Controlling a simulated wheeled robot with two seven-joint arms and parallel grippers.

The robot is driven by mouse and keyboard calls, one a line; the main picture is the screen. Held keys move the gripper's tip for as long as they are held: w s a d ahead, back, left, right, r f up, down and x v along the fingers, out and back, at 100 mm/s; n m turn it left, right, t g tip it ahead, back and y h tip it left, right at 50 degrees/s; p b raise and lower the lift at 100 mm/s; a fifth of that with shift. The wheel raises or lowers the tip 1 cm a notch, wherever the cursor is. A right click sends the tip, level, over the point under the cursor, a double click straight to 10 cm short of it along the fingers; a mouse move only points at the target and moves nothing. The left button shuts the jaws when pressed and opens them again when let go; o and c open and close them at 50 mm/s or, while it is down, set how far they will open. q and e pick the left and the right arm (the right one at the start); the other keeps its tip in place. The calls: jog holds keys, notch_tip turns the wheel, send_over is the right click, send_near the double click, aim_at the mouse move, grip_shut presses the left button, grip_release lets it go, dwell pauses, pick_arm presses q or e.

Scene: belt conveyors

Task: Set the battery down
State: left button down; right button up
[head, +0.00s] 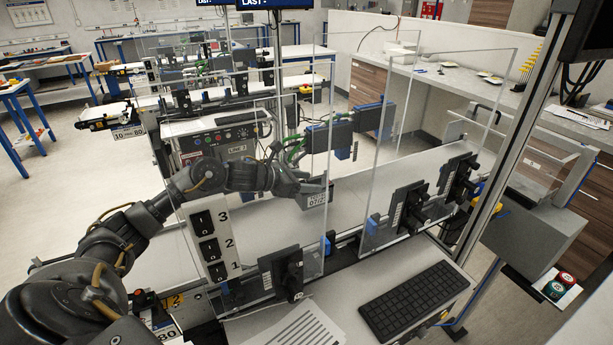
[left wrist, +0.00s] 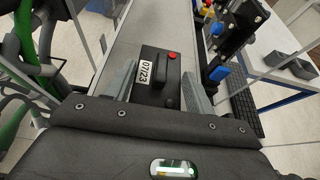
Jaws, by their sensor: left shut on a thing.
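The battery is a dark grey block with a white label reading 07/23; it shows in the head view (head: 315,199) and in the left wrist view (left wrist: 158,62), where a red terminal and a black terminal are visible on it. My left gripper (head: 308,187) is shut on the battery; in the left wrist view its grey fingers (left wrist: 157,88) lie on either side of it. The battery is over the pale conveyor belt (head: 375,187), behind a clear panel in the head view. I cannot tell whether its underside touches the belt. My right gripper is not in view.
Clear upright panels (head: 400,150) stand along the belt's near side. A switch board numbered 3, 2, 1 (head: 213,240), black brackets (head: 408,210) and a keyboard (head: 414,302) are in front. A control box (head: 222,142) stands behind. The belt right of the battery is clear.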

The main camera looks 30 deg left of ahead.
pick_arm(q)
notch_tip(320, 180, down, 3)
jog(key=shift+w+r+p, duration=0.1)
jog(key=shift+p, duration=0.45)
jog(key=shift+f, duration=0.2)
jog(key=shift+f, duration=0.1)
jog(key=c, duration=0.9)
grip_release()
jog(key=shift+f, duration=0.25)
jog(key=shift+c, duration=0.2)
jog(key=o, duration=0.4)
jog(key=shift+r, duration=0.1)
